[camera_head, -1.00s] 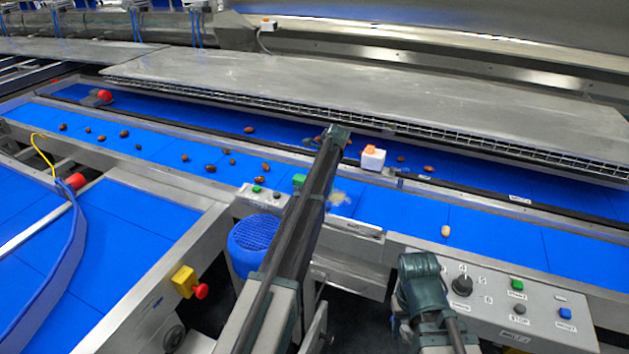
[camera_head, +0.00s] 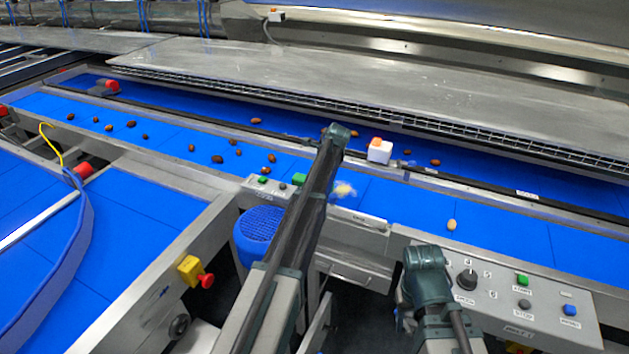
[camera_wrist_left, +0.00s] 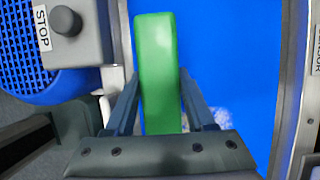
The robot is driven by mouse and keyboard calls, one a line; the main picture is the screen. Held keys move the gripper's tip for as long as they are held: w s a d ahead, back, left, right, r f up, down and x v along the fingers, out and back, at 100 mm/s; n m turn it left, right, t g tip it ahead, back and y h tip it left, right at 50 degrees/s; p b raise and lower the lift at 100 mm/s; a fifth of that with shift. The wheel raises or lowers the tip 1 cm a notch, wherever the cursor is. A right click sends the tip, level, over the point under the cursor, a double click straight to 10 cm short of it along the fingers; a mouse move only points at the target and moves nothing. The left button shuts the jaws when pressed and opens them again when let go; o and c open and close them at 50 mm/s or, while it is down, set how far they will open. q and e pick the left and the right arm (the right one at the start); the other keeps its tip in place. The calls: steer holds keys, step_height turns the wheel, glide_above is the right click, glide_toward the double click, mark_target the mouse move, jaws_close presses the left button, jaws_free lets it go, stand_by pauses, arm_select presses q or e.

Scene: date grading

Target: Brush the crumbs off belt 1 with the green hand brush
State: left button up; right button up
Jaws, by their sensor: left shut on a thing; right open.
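The green hand brush (camera_wrist_left: 158,75) is between the fingers of my left gripper (camera_wrist_left: 162,95), which is shut on it. In the head view a small green part of the brush (camera_head: 299,179) shows left of my left arm; that arm hides the left gripper. A pale yellowish patch of crumbs (camera_head: 344,190) lies on blue belt 1 (camera_head: 395,208), just right of the arm. Pale crumbs (camera_wrist_left: 222,118) also show by the right finger in the left wrist view. The bristles are hidden, so contact with the belt cannot be told. My right gripper (camera_head: 403,312) is open and empty, low in front of the control panel.
Several brown dates lie on the belt's left part, and a pale one (camera_head: 451,225) lies to the right. A white box with an orange top (camera_head: 380,151) stands on the rail behind. A control panel (camera_head: 500,285) and a blue motor (camera_head: 258,235) are at the front.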

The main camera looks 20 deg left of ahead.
arm_select(q)
steer(key=shift+w+r, duration=0.1)
step_height(320, 180, up, 6)
steer(key=p, duration=0.6)
stand_by(0.3)
step_height(320, 180, up, 3)
steer(key=p, duration=0.3)
stand_by(0.5)
step_height(320, 180, down, 2)
steer(key=shift+f+b, duration=0.25)
steer(key=shift+b, duration=0.85)
steer(key=shift+r, duration=0.1)
